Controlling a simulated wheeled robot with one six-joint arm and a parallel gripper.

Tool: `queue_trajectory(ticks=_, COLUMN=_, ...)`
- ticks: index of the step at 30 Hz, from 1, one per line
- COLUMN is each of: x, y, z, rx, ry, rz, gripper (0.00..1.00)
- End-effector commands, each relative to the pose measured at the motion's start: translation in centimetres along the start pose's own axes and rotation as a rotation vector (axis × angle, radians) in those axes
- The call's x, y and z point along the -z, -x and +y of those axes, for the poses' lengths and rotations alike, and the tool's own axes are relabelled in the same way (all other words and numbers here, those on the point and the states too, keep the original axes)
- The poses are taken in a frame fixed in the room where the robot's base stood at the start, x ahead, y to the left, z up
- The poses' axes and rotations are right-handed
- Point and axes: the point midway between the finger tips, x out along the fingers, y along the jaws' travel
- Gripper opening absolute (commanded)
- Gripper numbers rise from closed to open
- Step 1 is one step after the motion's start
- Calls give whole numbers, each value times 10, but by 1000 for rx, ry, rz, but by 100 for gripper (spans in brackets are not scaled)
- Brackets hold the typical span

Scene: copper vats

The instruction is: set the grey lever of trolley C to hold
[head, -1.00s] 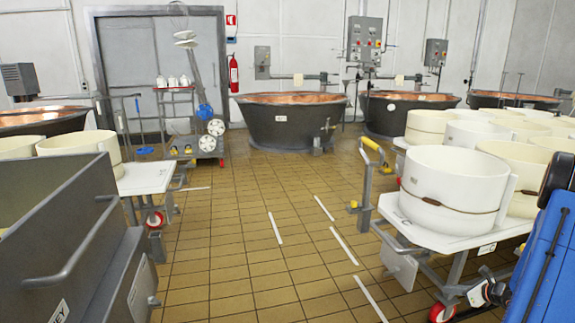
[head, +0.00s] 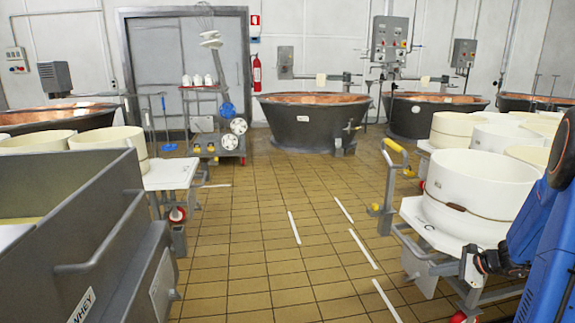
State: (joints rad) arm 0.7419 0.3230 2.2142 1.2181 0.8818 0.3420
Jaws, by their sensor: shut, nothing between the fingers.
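Trolley C (head: 412,213) stands at the right in the head view. It is a white-topped trolley with a "C" on its top, bearing large white round moulds (head: 470,180). A grey post with a yellow handle (head: 395,147) rises at its far left corner. I cannot make out the grey lever or its setting for sure. My gripper (head: 482,262) is dark, low at the right, at the near side of trolley C. It is shut and empty. Whether it touches the trolley I cannot tell. My blue arm covers the trolley's right part.
A grey whey tank (head: 95,215) with a rail stands at the near left, with another white-topped trolley (head: 172,174) behind it. Copper vats (head: 305,122) and a small cart (head: 213,125) stand along the back. The tiled floor (head: 255,240) between is clear, with white marking strips.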

Motion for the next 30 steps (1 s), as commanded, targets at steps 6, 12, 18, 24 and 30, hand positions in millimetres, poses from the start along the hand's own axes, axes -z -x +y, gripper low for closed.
queue_trajectory(ticks=6, x=-79, y=13, z=40, rx=-103, ry=273, rz=11, gripper=0)
queue_trajectory(ticks=12, x=-135, y=29, z=82, rx=-192, ry=518, rz=27, gripper=0)
queue_trajectory(ticks=18, x=-179, y=49, z=128, rx=-274, ry=761, rz=45, gripper=0)
queue_trajectory(ticks=24, x=-211, y=73, z=174, rx=-348, ry=1003, rz=70, gripper=0)
queue_trajectory(ticks=30, x=-231, y=99, z=217, rx=-413, ry=1242, rz=103, gripper=0)
